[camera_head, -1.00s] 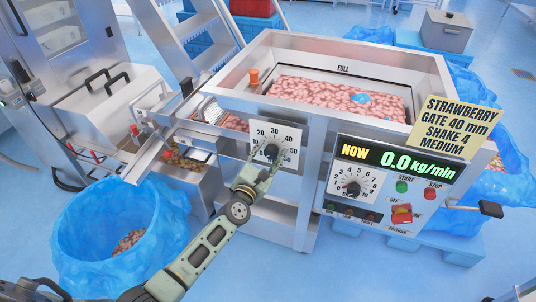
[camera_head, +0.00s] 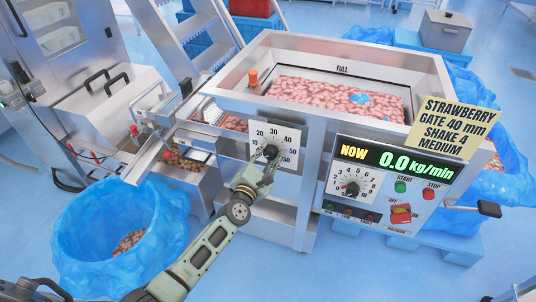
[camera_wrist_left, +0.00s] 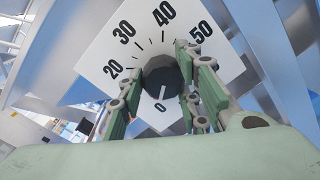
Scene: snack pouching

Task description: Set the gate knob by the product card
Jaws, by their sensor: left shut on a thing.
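The yellow product card (camera_head: 455,127) reads STRAWBERRY, GATE 40 mm, SHAKE 4, MEDIUM. The gate knob (camera_wrist_left: 160,80) is dark and round, on a white dial plate (camera_head: 283,132) numbered in tens. In the left wrist view its white pointer line points down toward the 0, away from the 40 at the top. My left gripper (camera_head: 262,174) is shut on the knob, with one finger at each side of it in the left wrist view (camera_wrist_left: 160,98). In the head view the fingers partly hide the knob and the lower dial. My right gripper is not in view.
The hopper (camera_head: 420,128) of pink pieces stands above the dial. The control panel (camera_head: 330,203), right of it, has a 0.0 kg/min display (camera_head: 398,160), another knob (camera_head: 352,188) and buttons. A blue-lined bin (camera_head: 75,235) stands at lower left. A handle (camera_head: 489,209) sticks out right.

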